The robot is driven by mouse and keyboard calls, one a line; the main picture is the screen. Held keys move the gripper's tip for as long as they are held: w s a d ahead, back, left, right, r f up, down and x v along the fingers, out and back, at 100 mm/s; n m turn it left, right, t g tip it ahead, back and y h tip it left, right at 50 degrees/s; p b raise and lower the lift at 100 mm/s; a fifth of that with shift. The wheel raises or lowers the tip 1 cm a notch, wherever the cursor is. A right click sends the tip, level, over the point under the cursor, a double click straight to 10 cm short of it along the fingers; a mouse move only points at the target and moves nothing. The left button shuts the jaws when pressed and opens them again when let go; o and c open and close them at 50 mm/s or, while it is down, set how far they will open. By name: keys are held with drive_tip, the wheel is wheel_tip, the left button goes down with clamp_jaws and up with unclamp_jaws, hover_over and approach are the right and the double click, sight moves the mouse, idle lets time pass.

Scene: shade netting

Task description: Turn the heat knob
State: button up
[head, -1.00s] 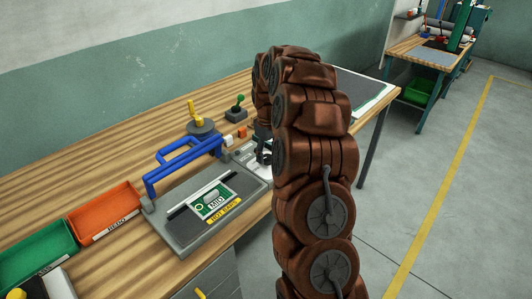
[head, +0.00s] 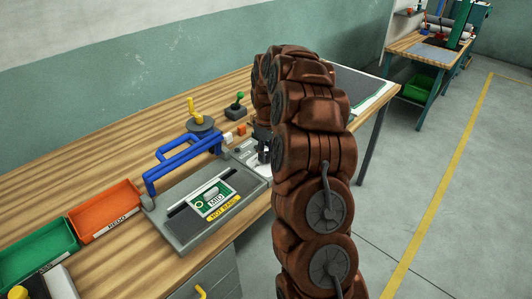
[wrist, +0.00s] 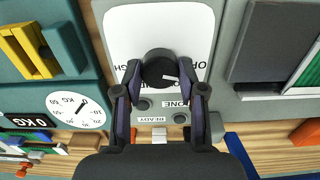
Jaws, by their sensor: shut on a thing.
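Lettering around the knob is partly covered by the fingers. In the head view, my gripper (head: 263,148) is at the control panel (head: 245,151) right of the press, and my arm hides the knob.
The grey press bed (head: 178,228) with a blue handle frame (head: 183,157) stands left of my gripper. Orange (head: 104,212) and green (head: 38,250) bins sit farther left. A yellow-handled lever (head: 192,107) and a green-topped joystick (head: 237,104) stand behind. A dial scale (wrist: 78,108) is beside the panel.

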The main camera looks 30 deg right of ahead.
drive_tip(key=shift+a, duration=0.1)
drive_tip(key=shift+f+m+b, duration=0.15)
drive_tip(key=shift+m+b, duration=0.15)
drive_tip(key=shift+b, duration=0.15)
drive_tip(key=m+b, duration=0.2)
drive_tip(key=b, duration=0.1)
drive_tip(key=shift+f, duration=0.2)
drive_tip(key=m+b, duration=0.5)
drive_tip(key=m, duration=0.1)
drive_tip(key=shift+r+m+b, duration=0.1)
drive_tip(key=shift+m+b, duration=0.3)
drive_tip(key=m+b, duration=0.1)
drive_tip(key=m, duration=0.1)
drive_tip(key=m+b, duration=0.1)
drive_tip(key=m, duration=0.2)
drive_tip(key=shift+d+m+b, duration=0.2)
drive_tip(key=shift+m+b, duration=0.1)
drive_tip(key=shift+b, duration=0.1)
drive_tip(key=m, duration=0.2)
drive_tip(key=m+b, duration=0.1)
drive_tip(key=m, duration=0.1)
drive_tip(key=shift+s+r+m+b, duration=0.1)
drive_tip(key=shift+r+m+b, duration=0.1)
drive_tip(key=shift+m+b, duration=0.1)
